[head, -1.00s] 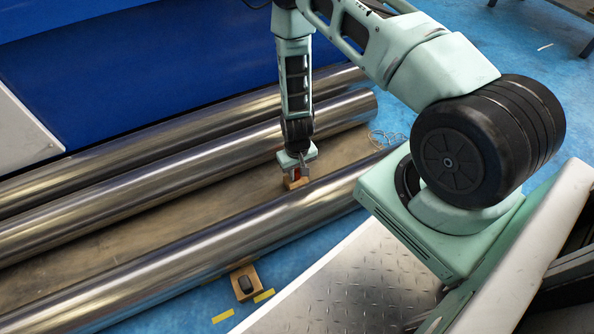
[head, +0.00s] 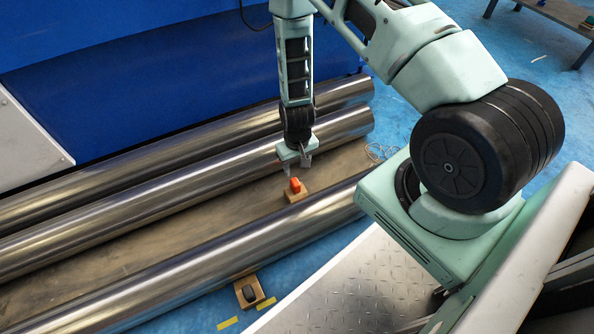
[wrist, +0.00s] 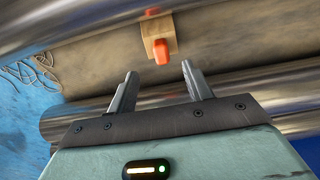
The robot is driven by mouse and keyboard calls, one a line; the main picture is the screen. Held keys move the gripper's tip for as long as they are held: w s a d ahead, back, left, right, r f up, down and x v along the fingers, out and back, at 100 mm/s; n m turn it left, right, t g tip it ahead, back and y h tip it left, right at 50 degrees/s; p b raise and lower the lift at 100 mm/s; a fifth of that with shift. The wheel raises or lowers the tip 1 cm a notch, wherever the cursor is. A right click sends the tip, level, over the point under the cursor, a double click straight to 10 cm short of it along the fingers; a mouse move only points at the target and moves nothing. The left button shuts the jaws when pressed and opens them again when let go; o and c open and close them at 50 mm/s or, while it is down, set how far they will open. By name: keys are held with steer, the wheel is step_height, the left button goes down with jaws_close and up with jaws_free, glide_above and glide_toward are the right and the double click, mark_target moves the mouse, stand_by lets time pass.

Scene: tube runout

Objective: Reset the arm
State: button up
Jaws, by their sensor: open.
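My gripper (head: 297,165) hangs from my arm above the bed between the metal tubes, with its fingers apart and nothing between them. In the wrist view the gripper (wrist: 161,85) shows two spread, empty fingers. An orange piece (head: 295,185) sits on a small wooden block (head: 298,196) just below the gripper in the head view. In the wrist view the orange piece (wrist: 161,50) and the block (wrist: 154,27) lie beyond the fingertips, apart from them.
Long shiny tubes lie on both sides: a front tube (head: 200,262) and two rear tubes (head: 150,201). A second wooden block with a dark piece (head: 249,292) is on the blue floor by the front tube. Thin cord (head: 380,152) lies near the tube ends. A blue wall (head: 130,90) stands behind.

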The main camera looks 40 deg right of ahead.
step_height(320, 180, up, 6)
steer(key=p, duration=0.2)
steer(key=shift+r, duration=0.2)
steer(key=s+a+r+n+y+p, duration=0.1)
steer(key=s+a+r+n, duration=0.1)
steer(key=a+r, duration=0.85)
steer(key=s+a+r+n+y+p, duration=0.1)
steer(key=a+r+n, duration=0.2)
steer(key=a+r, duration=0.7)
steer(key=s+r+n+h+p, duration=0.1)
steer(key=s+r+n, duration=0.4)
steer(key=s+r, duration=1.25)
step_height(320, 180, up, 38)
steer(key=w+p, duration=0.1)
steer(key=p, duration=3.7)
steer(key=shift+a+f, duration=0.2)
steer(key=shift+a, duration=0.15)
steer(key=shift+w, duration=0.1)
